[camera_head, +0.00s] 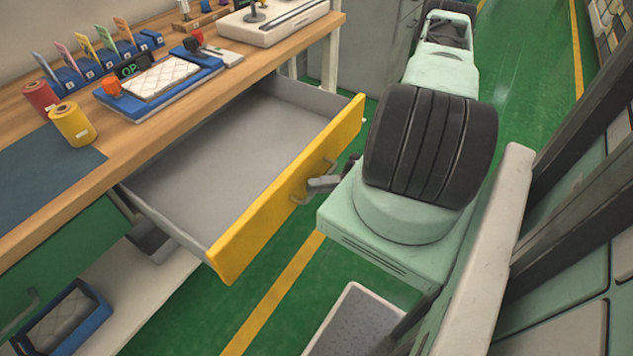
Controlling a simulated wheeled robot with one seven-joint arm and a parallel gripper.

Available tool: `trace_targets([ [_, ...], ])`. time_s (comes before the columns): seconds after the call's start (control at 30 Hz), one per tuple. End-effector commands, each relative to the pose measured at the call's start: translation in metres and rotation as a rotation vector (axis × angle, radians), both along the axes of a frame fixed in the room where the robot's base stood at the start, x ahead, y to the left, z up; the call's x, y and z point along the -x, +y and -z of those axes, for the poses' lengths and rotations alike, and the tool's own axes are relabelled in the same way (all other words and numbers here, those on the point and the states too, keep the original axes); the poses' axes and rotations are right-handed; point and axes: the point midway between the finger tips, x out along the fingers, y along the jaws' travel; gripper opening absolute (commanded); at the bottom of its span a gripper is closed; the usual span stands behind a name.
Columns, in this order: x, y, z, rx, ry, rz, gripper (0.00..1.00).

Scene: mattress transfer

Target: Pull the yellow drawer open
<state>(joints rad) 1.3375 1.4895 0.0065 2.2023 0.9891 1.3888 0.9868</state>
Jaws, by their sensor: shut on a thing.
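The yellow drawer (290,195) stands well out from under the wooden workbench. Its grey interior (235,145) is in view and looks empty. A metal handle (300,199) is on the middle of the yellow front. My gripper (322,184) is at the handle, shut on it. My arm's wide pale green and black links hide much of the space to the right of the drawer.
The workbench top (150,138) holds a blue tray (205,80) with a quilted pad, red and yellow spools and several colored tags. A green drawer (65,265) and a low shelf (150,285) are below. Green floor (290,310) lies in front.

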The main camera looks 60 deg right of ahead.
Motion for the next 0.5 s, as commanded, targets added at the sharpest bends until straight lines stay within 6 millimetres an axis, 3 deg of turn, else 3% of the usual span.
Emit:
trace_targets([
  [0.1,-0.0001,-0.0004,0.0005,0.002,0.001,-0.001,0.0],
  [0.13,-0.0002,-0.0005,0.0005,0.002,0.001,-0.001,0.19],
  [0.2,-0.0002,-0.0004,0.0005,0.002,0.001,0.0,0.32],
  [0.5,0.0006,-0.0015,0.0008,0.002,0.001,0.0,0.32],
])
